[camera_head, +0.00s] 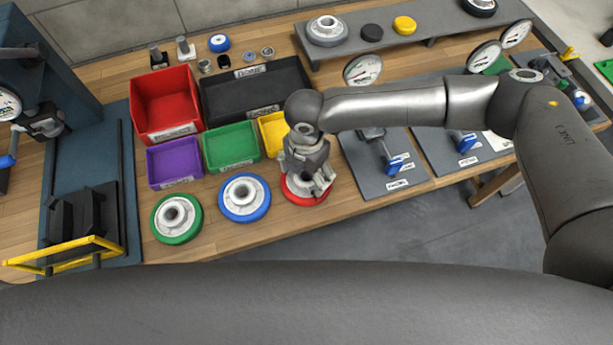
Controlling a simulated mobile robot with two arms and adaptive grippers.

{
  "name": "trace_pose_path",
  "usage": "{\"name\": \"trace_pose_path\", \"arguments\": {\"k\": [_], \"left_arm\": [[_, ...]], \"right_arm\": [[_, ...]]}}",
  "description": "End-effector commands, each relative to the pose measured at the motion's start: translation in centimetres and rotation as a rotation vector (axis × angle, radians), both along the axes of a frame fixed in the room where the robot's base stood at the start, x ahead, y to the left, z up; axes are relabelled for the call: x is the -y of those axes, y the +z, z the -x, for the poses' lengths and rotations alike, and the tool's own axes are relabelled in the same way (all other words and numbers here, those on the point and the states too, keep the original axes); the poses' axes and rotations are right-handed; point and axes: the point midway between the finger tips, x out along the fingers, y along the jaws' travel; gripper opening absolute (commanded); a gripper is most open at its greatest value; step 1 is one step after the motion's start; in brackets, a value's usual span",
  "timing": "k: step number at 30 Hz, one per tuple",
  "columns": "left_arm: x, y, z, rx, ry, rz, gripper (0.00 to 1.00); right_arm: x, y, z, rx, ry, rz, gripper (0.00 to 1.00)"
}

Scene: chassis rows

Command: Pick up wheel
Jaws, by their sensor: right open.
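Three wheels lie flat in a row near the front edge of the wooden bench (210,243). They are a green-rimmed wheel (187,232), a blue-rimmed wheel (258,207) and a red-rimmed wheel (290,194), each with a pale metal hub. My right gripper (311,188) points down over the red-rimmed wheel and hides much of its hub. Its fingers are open, and I cannot tell whether they touch the hub. The green and blue wheels stand clear of it. My left gripper is not in view.
Behind the wheels stand a red bin (168,128), a black bin (290,108), a purple bin (156,184), a green bin (229,162) and a yellow bin (264,121). Grey fixture plates (372,186) with blue-handled clamps lie to the right. A yellow-barred fixture (62,253) is at left.

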Motion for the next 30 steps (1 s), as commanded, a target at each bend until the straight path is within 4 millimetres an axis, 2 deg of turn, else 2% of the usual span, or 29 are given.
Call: {"name": "trace_pose_path", "arguments": {"k": [8, 22, 30], "left_arm": [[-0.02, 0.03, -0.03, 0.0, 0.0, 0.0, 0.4], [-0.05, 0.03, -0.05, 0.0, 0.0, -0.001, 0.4], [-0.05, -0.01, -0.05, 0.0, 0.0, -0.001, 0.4]], "right_arm": [[-0.01, -0.39, -0.03, 0.001, 0.0, -0.001, 0.78], [0.0, -0.35, -0.04, 0.001, -0.001, -0.001, 0.17], [-0.04, -0.21, -0.08, 0.003, -0.001, -0.002, 0.15]]}}
